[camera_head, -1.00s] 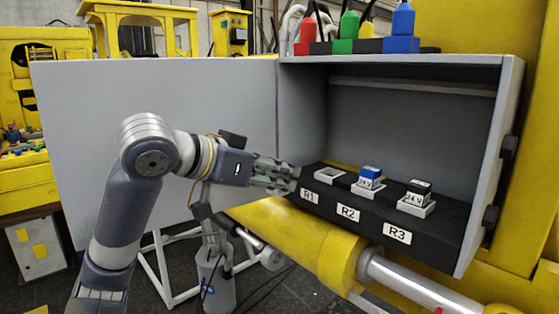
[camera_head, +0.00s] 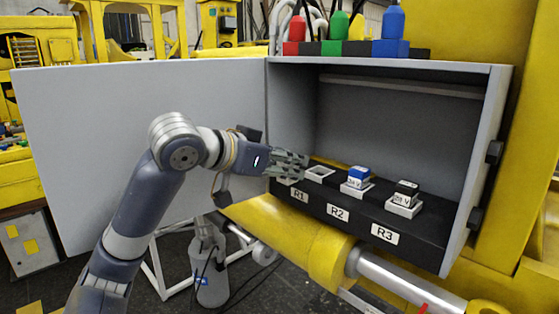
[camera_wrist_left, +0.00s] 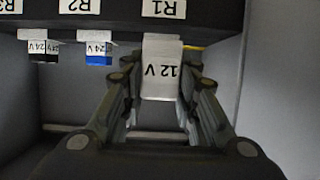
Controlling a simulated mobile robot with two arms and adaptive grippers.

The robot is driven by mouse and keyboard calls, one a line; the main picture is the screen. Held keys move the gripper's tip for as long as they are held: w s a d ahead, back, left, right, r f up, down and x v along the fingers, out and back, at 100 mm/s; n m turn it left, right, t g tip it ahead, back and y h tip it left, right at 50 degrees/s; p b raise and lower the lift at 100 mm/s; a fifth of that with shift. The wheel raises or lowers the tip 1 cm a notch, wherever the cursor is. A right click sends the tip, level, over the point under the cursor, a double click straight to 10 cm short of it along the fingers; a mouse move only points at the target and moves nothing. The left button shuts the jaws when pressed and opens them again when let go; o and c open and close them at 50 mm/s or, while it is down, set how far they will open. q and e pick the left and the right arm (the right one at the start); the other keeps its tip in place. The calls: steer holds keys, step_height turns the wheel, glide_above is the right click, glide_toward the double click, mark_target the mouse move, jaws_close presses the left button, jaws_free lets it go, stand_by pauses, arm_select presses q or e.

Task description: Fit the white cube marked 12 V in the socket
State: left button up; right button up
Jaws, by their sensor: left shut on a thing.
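The white cube marked 12 V (camera_wrist_left: 162,70) is between the fingers of my left gripper (camera_wrist_left: 155,98), which is shut on it. In the head view my left gripper (camera_head: 298,163) is at the left end of the black socket block, and its fingers mostly hide the cube. The empty white-rimmed socket (camera_head: 320,174) above the R1 label (camera_head: 300,196) lies just right of the fingertips. The cube appears outside the socket. Whether it touches the block is unclear. My right gripper is not in view.
A blue-topped cube (camera_head: 359,174) sits at R2 and a black-topped cube (camera_head: 407,188) at R3. The grey box wall (camera_head: 290,110) stands close behind my left gripper. The open door (camera_head: 130,130) is behind my left arm.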

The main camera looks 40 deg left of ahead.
arm_select(q)
steer(key=shift+w+r+p, duration=0.1)
steer(key=shift+w+p, duration=0.2)
steer(key=shift+w, duration=0.4)
steer(key=w+p, duration=0.2)
steer(key=w, duration=0.1)
steer(key=shift+w+d, duration=0.15)
steer(key=shift+w, duration=0.05)
steer(key=shift+w+d+p, duration=0.1)
steer(key=shift+w+p, duration=0.55)
steer(key=shift+w, duration=0.85)
steer(key=shift+w+d+p, duration=0.15)
steer(key=shift+w+p, duration=0.35)
steer(key=shift+w, duration=0.95)
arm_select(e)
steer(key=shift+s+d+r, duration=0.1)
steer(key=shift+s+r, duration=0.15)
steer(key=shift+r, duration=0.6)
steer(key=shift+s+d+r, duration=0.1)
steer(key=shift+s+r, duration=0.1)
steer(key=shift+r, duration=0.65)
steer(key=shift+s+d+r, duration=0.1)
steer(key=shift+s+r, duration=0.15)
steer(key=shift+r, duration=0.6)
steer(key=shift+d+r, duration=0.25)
